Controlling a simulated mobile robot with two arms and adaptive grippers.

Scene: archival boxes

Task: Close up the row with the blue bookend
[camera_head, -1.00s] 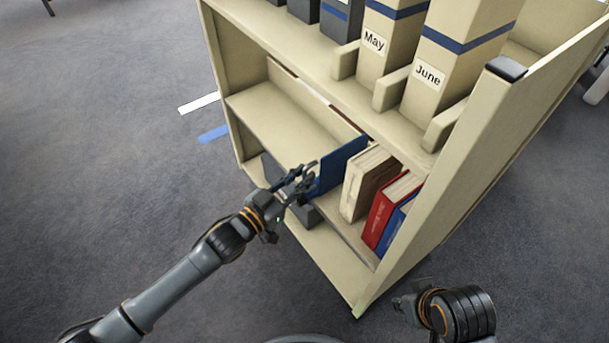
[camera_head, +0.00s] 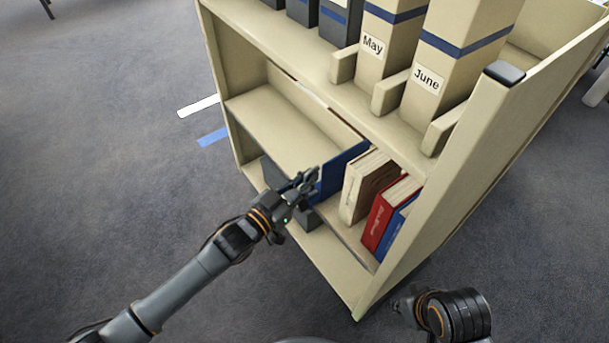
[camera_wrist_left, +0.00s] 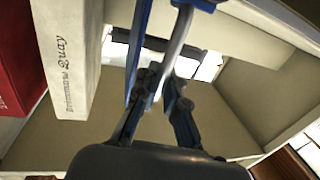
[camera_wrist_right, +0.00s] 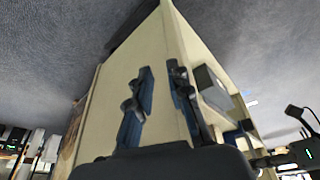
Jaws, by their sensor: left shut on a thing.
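The blue bookend (camera_head: 342,170) stands upright on the middle shelf of the cart, left of the row of books. My left gripper (camera_head: 308,183) is shut on its front edge; in the left wrist view the fingers (camera_wrist_left: 160,85) close on the thin plate. The row has a cream and brown book (camera_head: 366,188), a red book (camera_head: 388,216) and a blue book (camera_head: 400,230), slightly leaning. A narrow gap shows between bookend and cream book in the left wrist view (camera_wrist_left: 68,60). My right gripper (camera_head: 402,304) is low at the right, empty; its fingers stand apart in the right wrist view (camera_wrist_right: 160,95).
The cream cart (camera_head: 470,180) has a tall right side panel. Its top shelf holds upright boxes labelled May (camera_head: 385,45) and June (camera_head: 440,75), above the bookend. The middle shelf left of the bookend is bare (camera_head: 280,130). Dark boxes sit on the bottom shelf (camera_head: 272,172).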

